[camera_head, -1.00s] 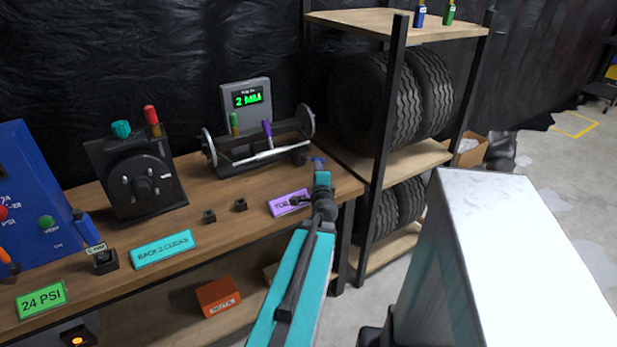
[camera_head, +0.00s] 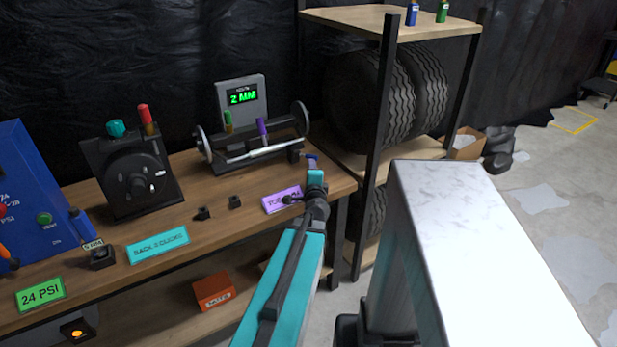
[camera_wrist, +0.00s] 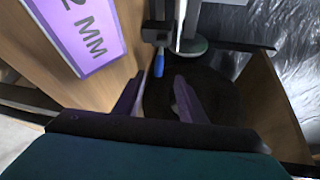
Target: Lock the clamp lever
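No part is plainly labelled as the clamp lever. My gripper (camera_head: 311,157) is just right of the gauge, above the bench's right end. Its two fingers (camera_wrist: 156,100) look apart, with nothing seen held between them.
A "2 MM" readout (camera_head: 242,97) stands behind the gauge. A purple card (camera_head: 282,199) lies near the bench's front right. A rack with tyres (camera_head: 370,100) stands close on the right. A black dial unit (camera_head: 135,178) and small black blocks are to the left.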

